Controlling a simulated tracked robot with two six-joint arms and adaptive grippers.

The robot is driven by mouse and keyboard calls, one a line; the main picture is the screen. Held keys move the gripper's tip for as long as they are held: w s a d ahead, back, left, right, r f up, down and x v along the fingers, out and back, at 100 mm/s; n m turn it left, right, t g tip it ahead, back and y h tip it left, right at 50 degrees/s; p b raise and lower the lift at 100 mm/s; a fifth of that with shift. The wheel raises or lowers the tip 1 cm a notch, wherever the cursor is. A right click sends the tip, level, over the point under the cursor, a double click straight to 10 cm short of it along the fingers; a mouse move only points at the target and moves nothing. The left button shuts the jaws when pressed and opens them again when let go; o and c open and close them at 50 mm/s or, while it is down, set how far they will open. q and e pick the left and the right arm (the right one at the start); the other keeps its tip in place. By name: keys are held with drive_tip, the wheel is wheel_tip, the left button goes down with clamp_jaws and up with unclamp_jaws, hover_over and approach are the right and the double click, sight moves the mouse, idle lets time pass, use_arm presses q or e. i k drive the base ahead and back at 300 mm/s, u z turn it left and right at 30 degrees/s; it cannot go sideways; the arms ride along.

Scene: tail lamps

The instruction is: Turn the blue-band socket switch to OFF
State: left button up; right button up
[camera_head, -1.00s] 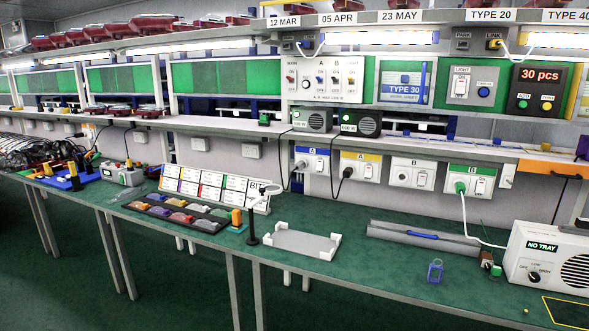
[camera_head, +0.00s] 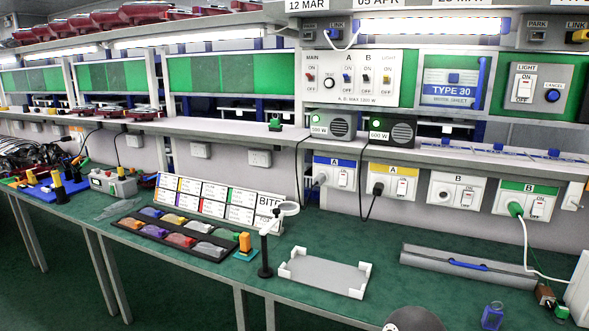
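The blue-band socket (camera_head: 335,160) is on the wall below the shelf, left of the yellow-band socket. It is a white plate with a blue strip on top marked A. Its white rocker switch (camera_head: 343,178) is on the right half; its position is too small to tell. Neither of my grippers can be made out. A dark grey rounded shape at the bottom edge may be part of my arm.
A yellow-band socket (camera_head: 391,182), a plain socket (camera_head: 457,190) and a green-band socket (camera_head: 525,200) continue rightward. On the green bench below stand a magnifier stand (camera_head: 265,245), a grey tray (camera_head: 325,272) and a long grey case (camera_head: 468,267). Bench space behind the tray is clear.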

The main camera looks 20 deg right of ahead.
sight(342, 177)
drive_tip(key=z, duration=0.05)
drive_tip(key=i, duration=1.3)
drive_tip(key=z, duration=0.45)
